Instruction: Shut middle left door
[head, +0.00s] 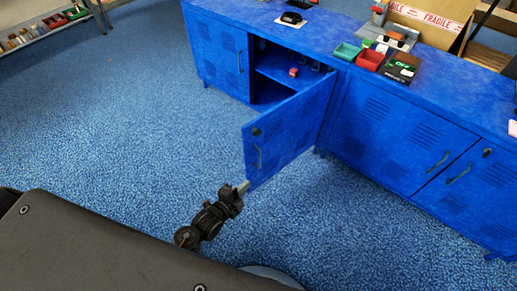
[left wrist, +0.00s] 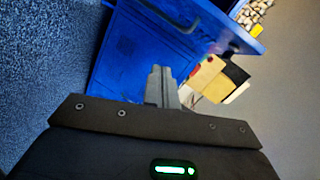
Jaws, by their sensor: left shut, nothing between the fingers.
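My right gripper is not in view.
Other blue doors (head: 390,135) on the right and one (head: 221,55) on the left of the opening are closed. The cabinet top holds red and green bins (head: 369,60) and an open carton (head: 425,25). Blue carpet (head: 130,110) is clear around my gripper.

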